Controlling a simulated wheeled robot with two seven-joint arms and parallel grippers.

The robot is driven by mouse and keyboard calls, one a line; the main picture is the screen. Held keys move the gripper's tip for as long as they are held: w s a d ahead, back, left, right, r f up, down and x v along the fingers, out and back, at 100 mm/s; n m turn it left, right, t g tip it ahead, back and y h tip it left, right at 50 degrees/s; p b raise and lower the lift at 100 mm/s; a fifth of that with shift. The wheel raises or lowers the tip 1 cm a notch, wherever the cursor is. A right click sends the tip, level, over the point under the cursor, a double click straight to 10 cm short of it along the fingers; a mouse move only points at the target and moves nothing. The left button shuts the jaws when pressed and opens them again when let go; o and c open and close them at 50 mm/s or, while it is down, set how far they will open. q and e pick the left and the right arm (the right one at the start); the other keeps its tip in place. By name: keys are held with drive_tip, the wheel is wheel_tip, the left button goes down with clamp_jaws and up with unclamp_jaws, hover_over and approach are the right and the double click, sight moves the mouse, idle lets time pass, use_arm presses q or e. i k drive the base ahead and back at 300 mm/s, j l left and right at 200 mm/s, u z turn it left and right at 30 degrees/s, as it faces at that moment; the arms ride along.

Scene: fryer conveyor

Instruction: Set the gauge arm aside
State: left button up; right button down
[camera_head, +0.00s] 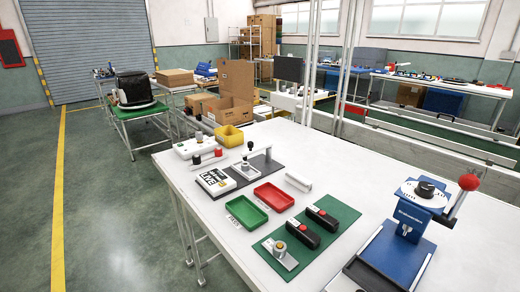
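No part in view is clearly marked as the gauge arm, so I cannot tell which one it is. A small metal fixture with a black knob (247,170) stands on a dark grey mat (268,171) in the middle of the white table. A pale bar-like piece (299,181) lies to its right. A grey plate with a knob (281,253) sits on a green mat (300,262) at the front, beside two black pieces with red ends (322,219). A blue device (405,222) with a red-balled lever stands at the right. Neither gripper is in view.
A green tray (246,212) and a red tray (273,197) sit side by side on the white table (345,183). A yellow bin (229,136) and a white unit with knobs (195,147) stand farther back. Bare table lies behind the green mat.

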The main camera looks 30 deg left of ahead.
sight(250, 144)
drive_tip(key=u, duration=1)
drive_tip(key=i+j+z, duration=0.5)
drive_tip(key=j, duration=0.25)
drive_tip(key=j+z, duration=0.25)
drive_tip(key=j, duration=0.15)
drive_tip(key=i+j+z, duration=0.25)
drive_tip(key=j, duration=0.25)
drive_tip(key=j+z, duration=0.3)
drive_tip(key=j, duration=0.15)
